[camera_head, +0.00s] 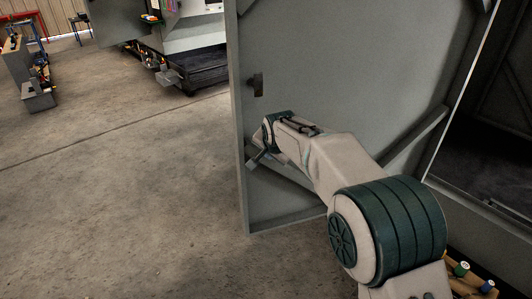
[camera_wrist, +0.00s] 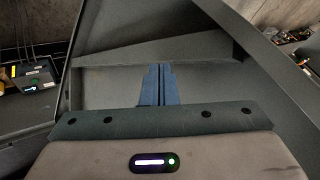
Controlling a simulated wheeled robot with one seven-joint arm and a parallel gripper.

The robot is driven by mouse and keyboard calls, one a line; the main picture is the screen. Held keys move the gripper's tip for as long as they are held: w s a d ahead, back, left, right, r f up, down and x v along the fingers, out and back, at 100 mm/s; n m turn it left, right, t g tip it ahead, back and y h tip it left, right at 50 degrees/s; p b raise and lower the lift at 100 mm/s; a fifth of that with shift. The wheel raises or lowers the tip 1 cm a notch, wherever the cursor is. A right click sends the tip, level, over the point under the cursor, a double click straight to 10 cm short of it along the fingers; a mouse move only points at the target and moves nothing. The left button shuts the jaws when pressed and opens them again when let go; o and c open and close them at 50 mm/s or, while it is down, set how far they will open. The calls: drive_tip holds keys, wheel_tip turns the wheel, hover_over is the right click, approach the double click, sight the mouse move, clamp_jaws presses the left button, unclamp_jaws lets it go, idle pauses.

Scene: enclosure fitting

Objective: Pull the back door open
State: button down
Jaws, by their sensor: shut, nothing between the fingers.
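The back door (camera_head: 345,60) is a large grey metal panel with a raised frame and diagonal braces. It stands swung away from the enclosure, with a dark gap along its right side in the head view. A small dark latch (camera_head: 258,84) sits near its left edge. My gripper (camera_head: 254,162) is in front of the door's lower left part, below the latch. In the wrist view its blue fingers (camera_wrist: 158,84) are together and empty, pointing at the door's inner frame (camera_wrist: 105,80). I cannot tell whether the fingertips touch the door.
The dark enclosure opening (camera_head: 490,150) lies to the right. Open concrete floor (camera_head: 120,180) spreads to the left of the door. A workbench (camera_head: 28,70) stands far left, and a dark-based machine (camera_head: 190,65) stands behind. Coloured spools (camera_head: 462,268) sit at the lower right.

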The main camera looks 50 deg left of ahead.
drive_tip(key=s+d+r+b, duration=0.2)
drive_tip(key=s+r, duration=0.3)
drive_tip(key=r, duration=0.3)
drive_tip(key=shift+s+d+b, duration=0.3)
drive_tip(key=shift+s+d, duration=0.05)
drive_tip(key=shift+d, duration=0.45)
drive_tip(key=w+d+r+h, duration=0.1)
drive_tip(key=w+d, duration=0.4)
drive_tip(key=d, duration=0.4)
drive_tip(key=w+d+r+h, duration=0.1)
drive_tip(key=w+d, duration=0.4)
drive_tip(key=d, duration=0.4)
drive_tip(key=w+d+m+t+h, duration=0.1)
drive_tip(key=w+d+h, duration=0.1)
drive_tip(key=d, duration=1.6)
drive_tip(key=s+d+f+m+h, duration=0.1)
drive_tip(key=s+d, duration=0.1)
drive_tip(key=d, duration=0.5)
drive_tip(key=s+d+f, duration=0.1)
drive_tip(key=s+d, duration=0.2)
drive_tip(key=d, duration=0.5)
drive_tip(key=s+d+f+g+h, duration=0.1)
drive_tip(key=s+d+f, duration=0.6)
drive_tip(key=s+d, duration=0.5)
drive_tip(key=shift+d+m, duration=0.2)
drive_tip(key=shift+m, duration=0.1)
